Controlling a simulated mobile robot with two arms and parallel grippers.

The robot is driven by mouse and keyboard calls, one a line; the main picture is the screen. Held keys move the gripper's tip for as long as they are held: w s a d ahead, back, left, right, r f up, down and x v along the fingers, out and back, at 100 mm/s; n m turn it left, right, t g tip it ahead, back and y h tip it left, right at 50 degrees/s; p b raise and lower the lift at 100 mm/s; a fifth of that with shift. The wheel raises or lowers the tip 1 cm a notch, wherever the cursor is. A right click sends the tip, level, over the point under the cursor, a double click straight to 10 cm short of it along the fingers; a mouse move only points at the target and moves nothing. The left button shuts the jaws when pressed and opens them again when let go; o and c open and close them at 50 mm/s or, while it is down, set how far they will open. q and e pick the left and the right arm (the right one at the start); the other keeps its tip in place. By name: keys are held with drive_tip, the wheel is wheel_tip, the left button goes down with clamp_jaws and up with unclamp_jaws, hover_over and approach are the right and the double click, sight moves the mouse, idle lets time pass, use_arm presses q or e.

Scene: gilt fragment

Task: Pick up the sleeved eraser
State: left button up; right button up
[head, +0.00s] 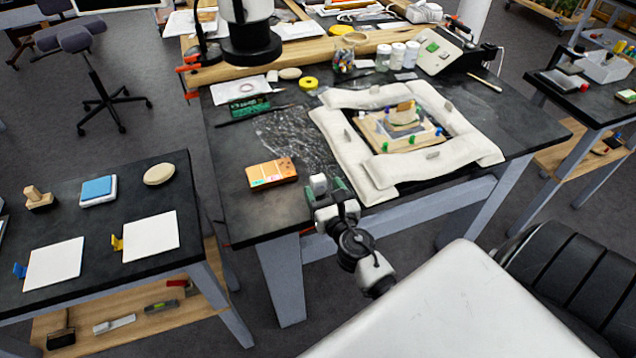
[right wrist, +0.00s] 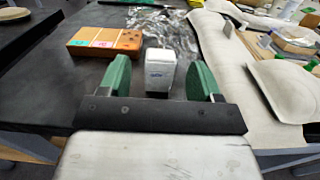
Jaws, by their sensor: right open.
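The sleeved eraser (right wrist: 160,72) appears to be the small pale block with a small dark mark low on its near face. It sits between the two green fingers of my right gripper (right wrist: 160,78) in the right wrist view, with a gap on each side. The gripper is open. In the head view the eraser (head: 319,183) is a small pale block at the table's front edge, with my right gripper (head: 326,190) right at it. The eraser's lower part is partly hidden there. My left gripper is not in view.
An orange box (head: 271,173) lies left of the eraser; it also shows in the right wrist view (right wrist: 105,41). A pale padded frame (head: 365,178) lies close on the right, around a wooden piece. Crumpled clear film (head: 290,135) lies behind. A side table (head: 100,245) stands left.

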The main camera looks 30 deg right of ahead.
sight(320, 182)
drive_tip(key=x, duration=0.4)
drive_tip(key=shift+f, duration=0.1)
drive_tip(key=shift+s, duration=0.1)
drive_tip(key=shift+c, duration=1)
drive_tip(key=c, duration=0.8)
